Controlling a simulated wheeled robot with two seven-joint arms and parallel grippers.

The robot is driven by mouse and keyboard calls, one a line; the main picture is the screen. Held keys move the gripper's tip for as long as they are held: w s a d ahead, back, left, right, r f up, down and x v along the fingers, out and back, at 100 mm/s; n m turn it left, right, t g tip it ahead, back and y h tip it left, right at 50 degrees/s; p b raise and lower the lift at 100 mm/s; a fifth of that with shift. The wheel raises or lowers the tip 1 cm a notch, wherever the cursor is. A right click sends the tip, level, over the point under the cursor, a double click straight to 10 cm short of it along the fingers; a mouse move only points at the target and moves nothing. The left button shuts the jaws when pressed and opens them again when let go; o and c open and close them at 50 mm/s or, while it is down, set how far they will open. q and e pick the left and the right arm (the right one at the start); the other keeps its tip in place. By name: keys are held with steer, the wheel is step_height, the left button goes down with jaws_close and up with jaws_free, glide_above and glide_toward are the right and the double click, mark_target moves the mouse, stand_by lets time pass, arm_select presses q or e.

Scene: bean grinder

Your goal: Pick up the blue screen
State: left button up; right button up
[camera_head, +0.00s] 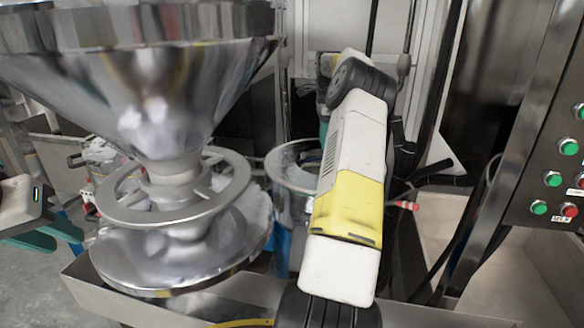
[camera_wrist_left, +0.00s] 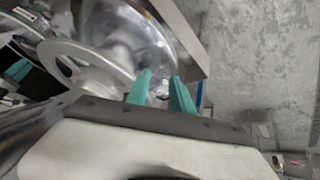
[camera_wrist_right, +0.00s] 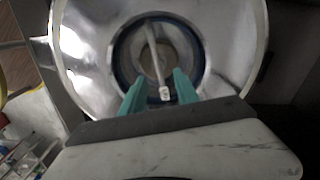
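A dark blue ring (camera_wrist_right: 113,50), which may be the blue screen's rim, lines the round opening of a shiny metal bowl in the right wrist view. A pale bar with a white tip runs across the opening. My right gripper (camera_wrist_right: 158,82) is open in front of it, with the white tip showing between its teal fingers; I cannot tell whether they touch. In the head view a blue patch (camera_head: 283,240) shows below a metal rim, and my right arm hides much of that area. My left gripper (camera_head: 66,240) is at the far left; its fingers are apart and empty in the left wrist view (camera_wrist_left: 160,88).
A large steel hopper (camera_head: 160,90) with a spoked ring (camera_head: 235,185) and a round disc (camera_head: 180,262) below it fills the left. A button panel (camera_head: 545,150) stands at the right. Black cables hang behind my right arm. The grey floor (camera_wrist_left: 255,60) is open near my left gripper.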

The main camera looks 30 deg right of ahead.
steer(key=f, duration=0.7)
steer(key=shift+s+d+f, duration=0.15)
steer(key=shift+s+d, duration=0.1)
steer(key=shift+s, duration=0.1)
steer(key=shift+f, duration=0.25)
jaws_close()
stand_by(1.5)
